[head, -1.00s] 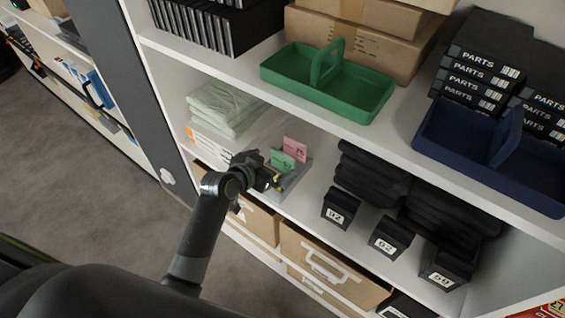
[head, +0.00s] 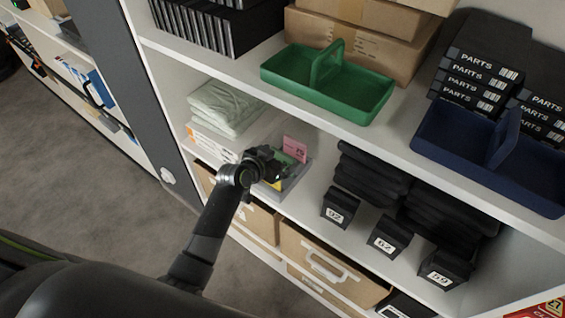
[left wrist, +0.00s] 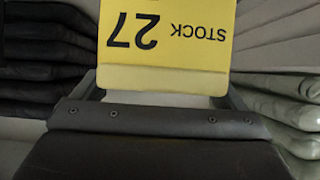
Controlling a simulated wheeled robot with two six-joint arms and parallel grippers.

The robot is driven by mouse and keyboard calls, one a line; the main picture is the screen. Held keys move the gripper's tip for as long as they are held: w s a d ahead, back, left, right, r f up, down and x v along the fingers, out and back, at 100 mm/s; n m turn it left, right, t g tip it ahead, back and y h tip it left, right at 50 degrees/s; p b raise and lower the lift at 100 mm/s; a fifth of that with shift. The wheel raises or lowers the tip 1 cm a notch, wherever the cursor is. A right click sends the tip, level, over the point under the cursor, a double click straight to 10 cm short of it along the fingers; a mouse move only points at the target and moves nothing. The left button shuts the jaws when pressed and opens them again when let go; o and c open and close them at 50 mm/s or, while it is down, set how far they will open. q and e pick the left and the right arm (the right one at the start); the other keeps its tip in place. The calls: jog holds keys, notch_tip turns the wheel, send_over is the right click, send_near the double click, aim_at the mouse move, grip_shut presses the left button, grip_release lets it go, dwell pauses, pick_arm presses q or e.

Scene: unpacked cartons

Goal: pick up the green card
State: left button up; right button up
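The green card (head: 286,159) stands in a small grey holder (head: 298,176) on the middle shelf; in the head view my left gripper (head: 272,165) covers most of it. A pink card (head: 295,147) stands behind it. A yellow card marked STOCK 27 (left wrist: 165,40) fills the middle of the left wrist view, upside down; the green card cannot be made out there. My left gripper's fingers (left wrist: 162,92) are spread apart, with the yellow card showing between them; contact cannot be judged. My right gripper is not in view.
Folded pale cloths (head: 225,105) lie left of the holder. Dark folded stacks (head: 370,180) with numbered black boxes (head: 338,207) are to its right. Cardboard drawers (head: 325,265) sit below.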

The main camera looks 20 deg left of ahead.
pick_arm(q)
jog(key=c, duration=0.8)
